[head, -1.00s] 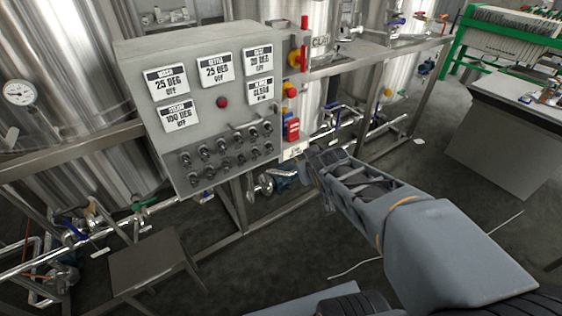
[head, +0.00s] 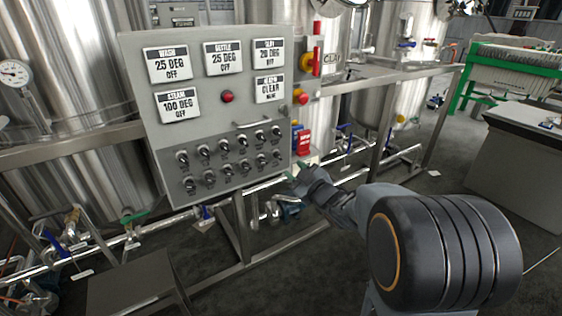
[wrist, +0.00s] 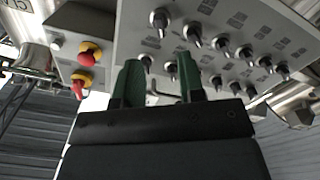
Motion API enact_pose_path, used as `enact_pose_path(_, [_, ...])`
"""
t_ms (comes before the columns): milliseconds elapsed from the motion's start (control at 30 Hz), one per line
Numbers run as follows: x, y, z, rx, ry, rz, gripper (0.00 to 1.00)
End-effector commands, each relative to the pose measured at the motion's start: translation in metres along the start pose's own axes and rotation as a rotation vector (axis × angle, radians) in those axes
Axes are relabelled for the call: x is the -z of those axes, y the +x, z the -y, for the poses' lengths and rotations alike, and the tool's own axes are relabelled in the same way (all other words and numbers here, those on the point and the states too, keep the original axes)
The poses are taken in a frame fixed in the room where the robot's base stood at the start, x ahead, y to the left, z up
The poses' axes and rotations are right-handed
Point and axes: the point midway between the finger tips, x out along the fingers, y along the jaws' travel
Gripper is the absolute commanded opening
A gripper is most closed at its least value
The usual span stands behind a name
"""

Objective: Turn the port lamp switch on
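The grey control panel (head: 135,90) carries two rows of small toggle switches (head: 226,146) on its lower part. The labels by the switches are too small to read, so I cannot tell which is the port lamp switch. My gripper (head: 296,172) is just off the panel's lower right corner. In the wrist view my gripper (wrist: 158,72) shows two green fingers spread apart with nothing held. Some switches (wrist: 146,63) appear beyond and between the fingertips, and more switches (wrist: 245,52) lie to the right. I cannot see any finger touching a switch.
A bar handle (head: 252,124) sticks out above the switches. Red-and-yellow buttons (wrist: 88,54) sit on a side box left of the panel in the wrist view. A low metal stand (head: 130,285) is at the lower left.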

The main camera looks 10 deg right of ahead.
Motion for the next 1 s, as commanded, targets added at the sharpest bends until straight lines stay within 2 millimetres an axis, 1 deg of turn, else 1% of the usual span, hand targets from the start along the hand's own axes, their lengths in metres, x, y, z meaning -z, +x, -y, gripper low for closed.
enact_pose_path(33, [-0.001, 0.011, 0.002, 0.004, 0.0, 0.0, 0.36])
enact_pose_path(200, [-0.001, 0.043, 0.001, 0.002, 0.001, 0.0, 0.36])
enact_pose_path(300, [-0.001, 0.058, 0.002, 0.002, 0.001, 0.001, 0.36])
enact_pose_path(433, [-0.001, 0.073, 0.001, 0.001, 0.001, 0.002, 0.36])
enact_pose_path(633, [-0.001, 0.085, 0.001, 0.0, 0.001, 0.002, 0.36])
enact_pose_path(967, [0.0, 0.087, 0.0, 0.0, 0.0, 0.002, 0.36])
enact_pose_path(1000, [0.0, 0.087, 0.0, 0.0, 0.001, 0.002, 0.34])
